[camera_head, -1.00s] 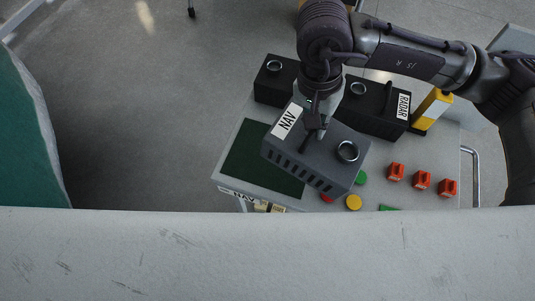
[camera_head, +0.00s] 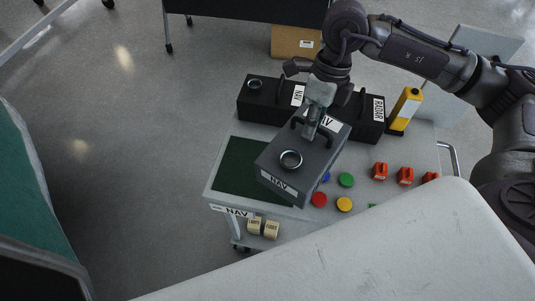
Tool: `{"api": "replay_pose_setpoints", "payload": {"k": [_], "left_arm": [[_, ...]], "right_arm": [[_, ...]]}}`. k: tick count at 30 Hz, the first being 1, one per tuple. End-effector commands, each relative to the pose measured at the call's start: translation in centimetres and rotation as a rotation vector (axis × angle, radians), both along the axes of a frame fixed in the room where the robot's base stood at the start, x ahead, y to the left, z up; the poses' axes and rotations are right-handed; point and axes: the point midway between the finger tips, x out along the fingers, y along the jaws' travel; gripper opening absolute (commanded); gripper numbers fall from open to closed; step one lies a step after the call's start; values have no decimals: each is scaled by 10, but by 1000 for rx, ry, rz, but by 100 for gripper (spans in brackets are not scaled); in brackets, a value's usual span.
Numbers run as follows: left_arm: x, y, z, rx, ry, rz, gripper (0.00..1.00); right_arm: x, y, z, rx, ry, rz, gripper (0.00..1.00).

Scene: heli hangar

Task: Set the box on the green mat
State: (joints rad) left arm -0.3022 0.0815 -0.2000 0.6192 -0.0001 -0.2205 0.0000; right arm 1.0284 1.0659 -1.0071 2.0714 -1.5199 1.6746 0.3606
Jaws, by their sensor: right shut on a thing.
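A grey NAV box (camera_head: 283,167) hangs from my right gripper (camera_head: 312,128), which is shut on the handle on its top. The box has a round ring on its top and a NAV label on its front face. The dark green mat (camera_head: 236,172) lies on the left part of the grey cart top. The box overlaps the mat's right side in the picture and appears to be above it; the exact gap is hard to tell. My left gripper is not in view.
Black boxes labelled NAV (camera_head: 264,100) and RADAR (camera_head: 364,119) stand at the cart's back, beside a yellow device (camera_head: 405,109). Red blocks (camera_head: 380,171) and coloured discs (camera_head: 344,204) lie on the right. A pale surface (camera_head: 380,252) fills the lower right.

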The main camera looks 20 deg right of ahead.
Motion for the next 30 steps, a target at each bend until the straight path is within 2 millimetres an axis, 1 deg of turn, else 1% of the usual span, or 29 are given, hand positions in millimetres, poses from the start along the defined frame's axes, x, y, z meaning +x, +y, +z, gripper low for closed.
{"api": "replay_pose_setpoints", "payload": {"k": [2,5,8,15,21,25,30], "left_arm": [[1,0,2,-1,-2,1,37],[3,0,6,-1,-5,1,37],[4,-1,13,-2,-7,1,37],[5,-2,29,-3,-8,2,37],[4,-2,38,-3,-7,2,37],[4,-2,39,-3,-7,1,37],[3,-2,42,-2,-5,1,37]], "right_arm": [[2,2,1,4,-3,-6,0],[10,9,-3,6,-2,-4,0],[22,21,-12,5,-1,-2,0],[57,52,-39,5,-2,-1,0],[80,71,-58,4,-3,-2,0],[87,77,-65,5,-4,-1,0],[89,78,-72,3,-2,-3,0]]}}
